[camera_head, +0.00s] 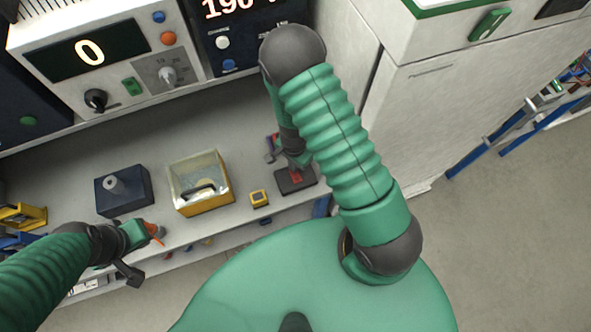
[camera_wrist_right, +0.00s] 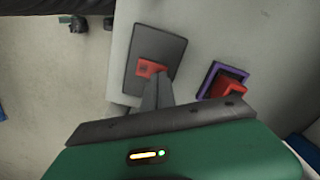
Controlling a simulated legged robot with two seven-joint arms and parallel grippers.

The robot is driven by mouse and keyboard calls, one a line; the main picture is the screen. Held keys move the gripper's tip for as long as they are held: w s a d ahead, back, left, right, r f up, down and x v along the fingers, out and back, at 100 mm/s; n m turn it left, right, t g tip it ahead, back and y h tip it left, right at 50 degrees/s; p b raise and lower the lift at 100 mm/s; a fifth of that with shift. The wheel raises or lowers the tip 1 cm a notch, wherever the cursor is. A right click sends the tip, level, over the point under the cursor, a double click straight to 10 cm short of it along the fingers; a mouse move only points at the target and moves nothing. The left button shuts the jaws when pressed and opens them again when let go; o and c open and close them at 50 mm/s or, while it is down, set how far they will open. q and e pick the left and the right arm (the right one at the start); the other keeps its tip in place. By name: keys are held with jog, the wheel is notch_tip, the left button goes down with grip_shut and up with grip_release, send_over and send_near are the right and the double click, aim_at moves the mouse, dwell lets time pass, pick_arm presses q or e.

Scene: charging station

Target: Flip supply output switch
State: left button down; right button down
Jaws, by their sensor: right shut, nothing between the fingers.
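A dark base plate (camera_head: 309,182) with a red switch lever (camera_head: 297,177) lies at the right end of the bench. In the right wrist view, the plate (camera_wrist_right: 170,48) and red lever (camera_wrist_right: 150,68) lie just beyond my fingertips. My right gripper (camera_head: 295,160) is shut and empty, pointing down at the lever; whether it touches cannot be told. A white supply unit (camera_head: 190,50) shows "0" and carries a green switch (camera_head: 131,86). Which switch is the supply output one cannot be told. My left gripper (camera_head: 152,233) is at the bench's front edge; its opening is unclear.
A second red part in a purple frame (camera_wrist_right: 225,82) lies beside the plate. A dark blue box (camera_head: 124,190), a yellow tray (camera_head: 201,183) and a small yellow block (camera_head: 259,198) stand on the bench. A white cabinet (camera_head: 430,110) stands right.

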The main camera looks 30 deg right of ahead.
jog(key=shift+f+b, duration=0.75)
jog(key=shift+f, duration=0.1)
dwell(0.5)
jog(key=shift+r, duration=0.15)
notch_tip(320, 180, up, 7)
jog(key=p, duration=0.6)
jog(key=shift+p, duration=0.35)
